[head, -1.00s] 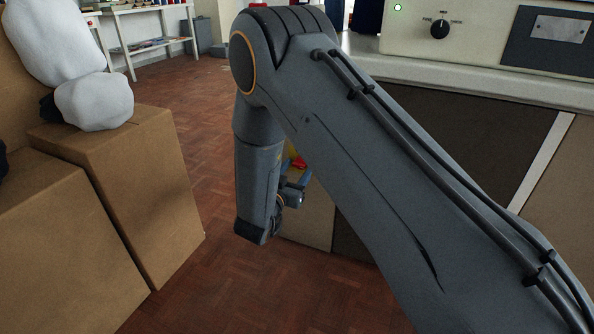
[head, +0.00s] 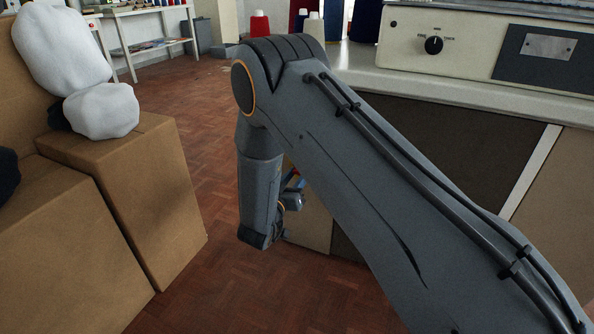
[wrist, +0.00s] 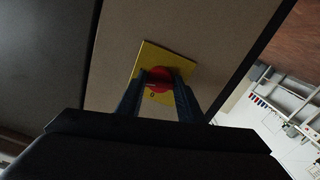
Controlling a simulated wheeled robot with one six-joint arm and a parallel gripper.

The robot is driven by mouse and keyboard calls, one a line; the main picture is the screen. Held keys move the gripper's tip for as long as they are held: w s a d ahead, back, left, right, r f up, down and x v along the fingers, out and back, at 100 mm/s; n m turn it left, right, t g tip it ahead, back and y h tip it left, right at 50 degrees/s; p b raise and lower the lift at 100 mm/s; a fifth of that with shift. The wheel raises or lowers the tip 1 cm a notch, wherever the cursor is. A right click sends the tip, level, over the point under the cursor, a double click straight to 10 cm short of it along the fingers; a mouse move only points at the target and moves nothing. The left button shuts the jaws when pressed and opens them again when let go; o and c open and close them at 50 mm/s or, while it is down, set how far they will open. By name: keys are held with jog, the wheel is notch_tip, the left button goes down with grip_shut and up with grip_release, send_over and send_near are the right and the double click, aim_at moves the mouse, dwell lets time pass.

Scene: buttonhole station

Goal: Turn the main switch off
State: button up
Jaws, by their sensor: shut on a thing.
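The main switch is a red knob (wrist: 160,74) on a yellow plate (wrist: 148,56), seen in the wrist view on the tan side panel. A "0" mark shows on the plate just below the knob. My gripper (wrist: 160,88) has its two blue fingers on either side of the knob and is shut on it. The fingers hide part of the knob, so its exact angle is hard to read. In the head view my arm hides most of the gripper and the switch. The indicator lamp (head: 393,24) on the cream control panel (head: 466,45) is dark.
A black selector dial (head: 434,45) sits on the control panel above the white worktop (head: 480,98). Cardboard boxes (head: 150,190) with white sacks (head: 100,110) stand at the left. Bare brick-red floor (head: 215,150) lies between boxes and station.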

jog(key=shift+r+n+p, duration=0.1)
jog(key=shift+n+p, duration=4.3)
jog(key=shift+n, duration=3)
jog(key=o, duration=1.1)
jog(key=shift+c, duration=0.2)
jog(key=p+v, duration=0.1)
jog(key=v, duration=0.6)
jog(key=shift+s+p, duration=0.4)
